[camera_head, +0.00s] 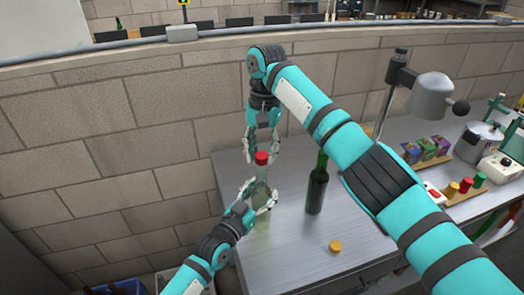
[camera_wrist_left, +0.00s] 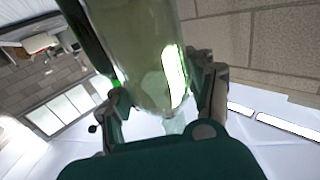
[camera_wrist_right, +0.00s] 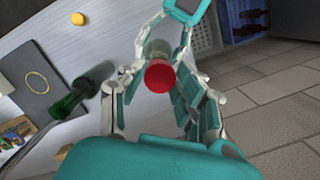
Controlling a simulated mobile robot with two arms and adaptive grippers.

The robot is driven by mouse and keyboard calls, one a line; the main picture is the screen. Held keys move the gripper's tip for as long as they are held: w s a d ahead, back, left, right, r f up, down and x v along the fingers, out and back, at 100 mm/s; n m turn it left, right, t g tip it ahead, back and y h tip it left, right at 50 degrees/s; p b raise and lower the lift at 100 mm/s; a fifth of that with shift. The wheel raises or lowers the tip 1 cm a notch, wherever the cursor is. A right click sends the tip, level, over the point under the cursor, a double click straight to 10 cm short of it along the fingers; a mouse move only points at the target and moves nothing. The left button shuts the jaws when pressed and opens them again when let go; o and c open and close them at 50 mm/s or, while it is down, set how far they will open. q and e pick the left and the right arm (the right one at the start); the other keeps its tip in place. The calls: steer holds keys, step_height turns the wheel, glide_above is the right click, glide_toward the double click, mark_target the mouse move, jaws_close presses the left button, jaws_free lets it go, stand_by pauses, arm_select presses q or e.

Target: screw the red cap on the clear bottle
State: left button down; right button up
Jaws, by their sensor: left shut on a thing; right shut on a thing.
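The clear bottle (camera_head: 261,181) stands upright near the left edge of the grey metal table. My left gripper (camera_head: 259,194) is shut on the bottle's body; the glass also fills the middle of the left wrist view (camera_wrist_left: 145,50). The red cap (camera_head: 261,158) is at the top of the bottle's neck, in line with it. My right gripper (camera_head: 263,148) comes from above and is shut on the red cap, which shows from above in the right wrist view (camera_wrist_right: 160,76). Whether the threads are engaged is hidden.
A dark green bottle (camera_head: 317,185) stands right of the clear bottle. A yellow cap (camera_head: 335,246) lies near the table's front. To the right are a grey lamp-like device (camera_head: 434,87), small boxes (camera_head: 431,148), coloured pieces on a board (camera_head: 467,186) and a pot (camera_head: 478,141). A brick wall is behind.

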steer(key=shift+f+m, duration=0.3)
steer(key=shift+f, duration=0.55)
steer(key=shift+s+a+f, duration=0.1)
steer(key=shift+f, duration=0.5)
steer(key=m, duration=0.4)
steer(key=shift+m+y, duration=0.3)
steer(key=m+t, duration=0.1)
steer(key=m, duration=0.6)
steer(key=shift+s+a, duration=0.1)
steer(key=m+t, duration=0.1)
steer(key=m, duration=0.5)
steer(key=shift+m, duration=0.4)
steer(key=m, duration=0.4)
steer(key=shift+m+t, duration=0.3)
steer(key=shift+m, duration=0.1)
